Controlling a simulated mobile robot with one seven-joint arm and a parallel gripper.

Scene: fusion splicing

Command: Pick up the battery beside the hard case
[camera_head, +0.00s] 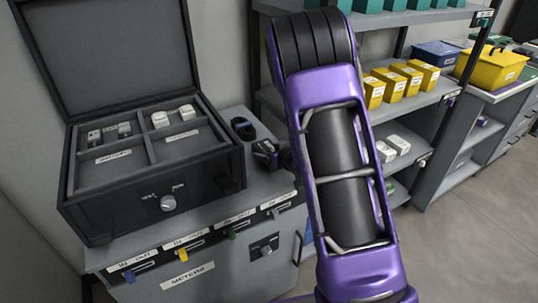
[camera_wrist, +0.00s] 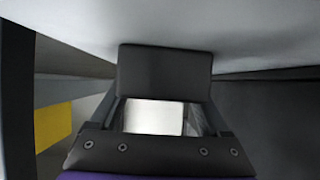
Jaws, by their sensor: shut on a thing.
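The open black hard case (camera_head: 150,190) sits on the cabinet at left, its lid raised. My gripper (camera_head: 268,153) is beside the case's right side, low over the cabinet top and partly hidden by my arm. In the wrist view my gripper (camera_wrist: 160,118) is shut on the battery (camera_wrist: 153,117), whose pale face shows between the fingers. A dark block lies across the fingertips there; I cannot tell whether it is part of the battery. The grey surface close by fills the top of that view.
A small dark device (camera_head: 243,128) stands on the cabinet top (camera_head: 262,186) behind my gripper. The case holds several small pale and grey items in compartments. A shelf rack with yellow bins (camera_head: 408,78) stands behind my arm. Open floor (camera_head: 470,240) lies at right.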

